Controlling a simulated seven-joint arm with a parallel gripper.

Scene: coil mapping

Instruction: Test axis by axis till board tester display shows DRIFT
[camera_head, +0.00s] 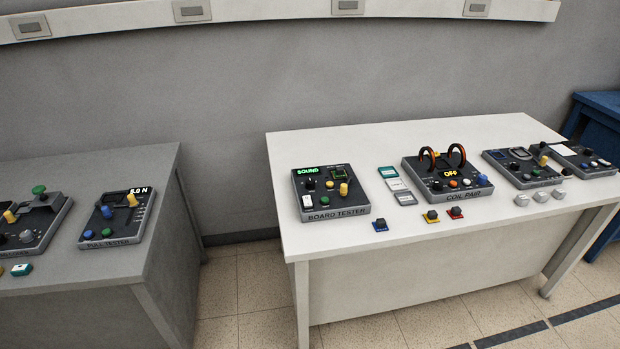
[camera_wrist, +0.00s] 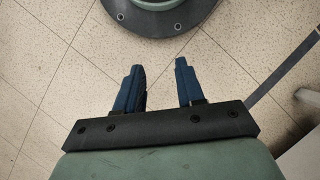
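The board tester (camera_head: 332,193) is a dark box at the left end of the white table. Its green display (camera_head: 307,171) reads SOUND. It carries a yellow knob, a green button, a blue knob and a white switch. The coil pair (camera_head: 447,178) stands to its right, with two dark and orange rings on top and a display (camera_head: 450,173) reading OFF. My gripper (camera_wrist: 160,75) shows only in the wrist view. Its two blue fingers are apart with nothing between them, above the tiled floor. It is away from the table devices.
Small cards (camera_head: 396,184) lie between the two devices. Blue, yellow and red blocks (camera_head: 432,216) sit along the front. More devices (camera_head: 521,167) stand at the right, with grey knobs before them.

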